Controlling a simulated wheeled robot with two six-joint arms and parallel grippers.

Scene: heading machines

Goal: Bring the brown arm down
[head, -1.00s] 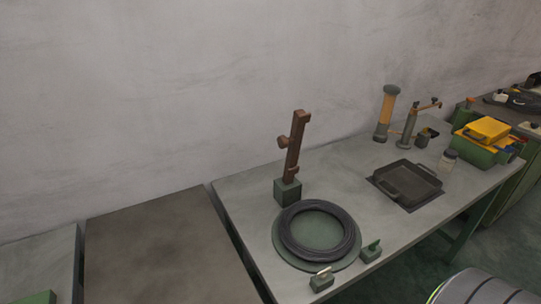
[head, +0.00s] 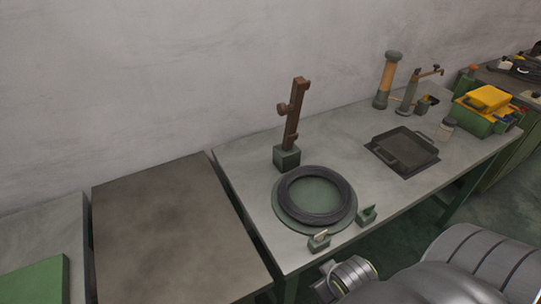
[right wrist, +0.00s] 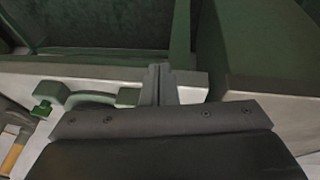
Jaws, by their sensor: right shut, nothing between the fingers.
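The brown arm (head: 294,112) stands upright, leaning slightly right, on a green block (head: 287,158) at the back left of the grey table. A dark coil of wire (head: 345,190) lies on a round green plate (head: 283,210) in front of it. My right arm comes in at the lower right of the head view, well apart from the brown arm. In the right wrist view my right gripper (right wrist: 160,82) is shut and empty, with its fingertips together. The brown arm does not show clearly there. My left gripper is not in view.
Two small green clamps, one at the left (head: 319,243) and one at the right (head: 366,214), sit at the table's front edge. A dark tray (head: 402,152), an orange cylinder (head: 386,80) and a green bin (head: 480,120) stand farther right. A brown-grey tabletop (head: 170,230) at left is bare.

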